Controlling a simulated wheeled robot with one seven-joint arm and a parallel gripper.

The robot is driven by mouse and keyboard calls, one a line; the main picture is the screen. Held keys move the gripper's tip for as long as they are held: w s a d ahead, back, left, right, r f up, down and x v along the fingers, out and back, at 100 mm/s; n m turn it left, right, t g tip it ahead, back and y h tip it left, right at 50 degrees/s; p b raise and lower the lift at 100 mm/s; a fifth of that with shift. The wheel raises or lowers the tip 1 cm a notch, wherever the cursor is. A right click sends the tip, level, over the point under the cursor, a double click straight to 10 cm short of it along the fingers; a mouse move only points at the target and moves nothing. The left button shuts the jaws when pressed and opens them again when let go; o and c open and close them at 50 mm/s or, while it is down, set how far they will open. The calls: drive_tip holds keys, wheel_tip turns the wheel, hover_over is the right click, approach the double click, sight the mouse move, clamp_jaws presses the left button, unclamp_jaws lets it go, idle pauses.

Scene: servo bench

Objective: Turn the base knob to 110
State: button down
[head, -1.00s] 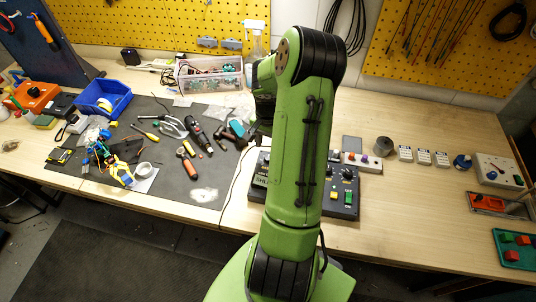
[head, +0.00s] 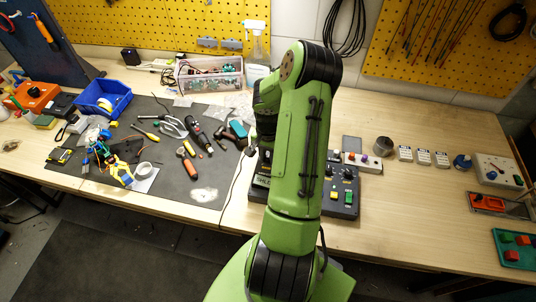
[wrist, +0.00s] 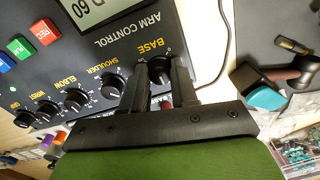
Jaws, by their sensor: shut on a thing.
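The arm control panel (head: 341,207) is a dark box on the bench, partly hidden behind my arm in the head view. In the wrist view the panel (wrist: 80,62) shows a row of black knobs labelled base, shoulder, elbow, wrist and grip. My gripper (wrist: 161,66) has its two fingers on either side of the base knob (wrist: 159,77) and is shut on it. The display (wrist: 92,10) is cut off by the frame edge; its visible digits read 60, upside down. The knob's pointer is hard to make out. The gripper is hidden in the head view.
The shoulder knob (wrist: 112,86) is close beside the fingers. Coloured keys, including a red REC key (wrist: 45,32), lie further along the panel. A cable (head: 235,185) runs left of the panel. Hand tools lie on a dark mat (head: 215,165) at left.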

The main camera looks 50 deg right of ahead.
sight(268, 157)
drive_tip(key=shift+m, duration=0.4)
drive_tip(key=shift+m+b, duration=0.6)
drive_tip(key=shift+m, duration=0.3)
drive_tip(key=shift+m+b, duration=0.5)
drive_tip(key=shift+m, duration=1.1)
drive_tip(key=c, duration=0.9)
unclamp_jaws()
drive_tip(key=shift+o, duration=0.2)
drive_tip(key=shift+r, duration=0.1)
wheel_tip(268, 157, up, 16)
drive_tip(key=shift+f+p, duration=0.2)
drive_tip(key=shift+p, duration=0.1)
